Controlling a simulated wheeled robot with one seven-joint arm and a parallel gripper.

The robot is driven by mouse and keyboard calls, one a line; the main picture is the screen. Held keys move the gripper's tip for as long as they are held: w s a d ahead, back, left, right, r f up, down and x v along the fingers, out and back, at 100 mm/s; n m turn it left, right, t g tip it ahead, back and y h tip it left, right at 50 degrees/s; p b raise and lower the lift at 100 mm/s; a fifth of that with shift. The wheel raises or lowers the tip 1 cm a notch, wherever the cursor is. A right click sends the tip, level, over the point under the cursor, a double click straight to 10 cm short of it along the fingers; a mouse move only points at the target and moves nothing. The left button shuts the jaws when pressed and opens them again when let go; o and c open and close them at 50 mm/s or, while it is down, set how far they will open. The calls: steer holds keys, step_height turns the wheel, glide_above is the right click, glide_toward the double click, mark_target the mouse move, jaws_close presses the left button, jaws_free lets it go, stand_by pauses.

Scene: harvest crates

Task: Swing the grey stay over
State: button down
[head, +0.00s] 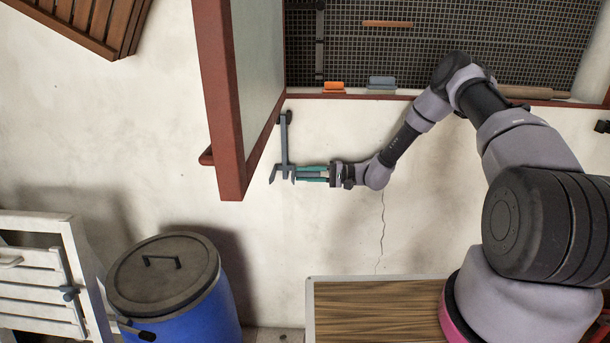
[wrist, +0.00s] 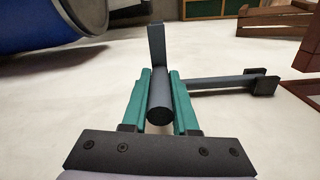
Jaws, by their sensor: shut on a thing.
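The grey stay (head: 284,143) hangs from a dark pivot on the wall just below the sill, beside the open red-framed shutter. Its lower end has a hooked or forked piece by the shutter's bottom corner. My gripper (head: 312,174) reaches in from the right, its green fingers shut on the stay's lower end. In the wrist view the green fingers of my gripper (wrist: 160,100) clasp a round grey grip of the stay (wrist: 160,110) between them. The stay's bar runs right from there to its dark pivot block. The hook's contact with the shutter cannot be told.
The red-framed shutter (head: 217,100) stands out from the meshed window opening (head: 450,45). An orange block (head: 333,87) and a grey-blue block (head: 381,82) sit on the sill. Below are a blue barrel (head: 210,318), a white slatted gate (head: 68,240) and a wooden tabletop (head: 375,312).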

steer(key=c, duration=0.7)
jaws_free()
steer(key=shift+w, duration=0.15)
steer(key=shift+d, duration=0.1)
steer(key=d, duration=1)
steer(key=shift+s+d+f, duration=0.1)
steer(key=shift+s+d, duration=0.1)
steer(key=shift+d, duration=0.2)
